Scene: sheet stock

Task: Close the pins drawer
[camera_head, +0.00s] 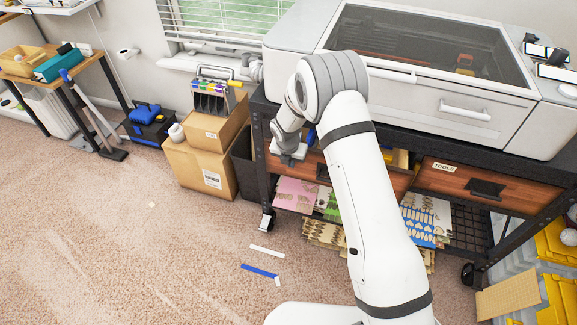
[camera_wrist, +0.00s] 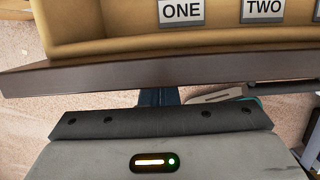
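The left wooden drawer (camera_head: 384,178) under the machine is pulled out, and my arm hides part of its front. I cannot read its label in the head view. In the wrist view, the drawer's brown front (camera_wrist: 100,77) runs across, with a tan tray (camera_wrist: 110,46) labelled ONE and TWO behind it. My gripper (camera_head: 290,153) is at the left end of the drawer front. In the wrist view its narrow blue fingers (camera_wrist: 158,97) are together at the middle, close to the front. Their tips are hidden, so contact is unclear. I see nothing held.
The TOOLS drawer (camera_head: 485,190) is at the right of the same bench. Sheets (camera_head: 325,203) lie on the shelf below. Cardboard boxes (camera_head: 205,165) and a dark bin (camera_head: 243,165) stand left of the bench. Strips (camera_head: 262,271) lie on the carpet, which is otherwise largely clear at left.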

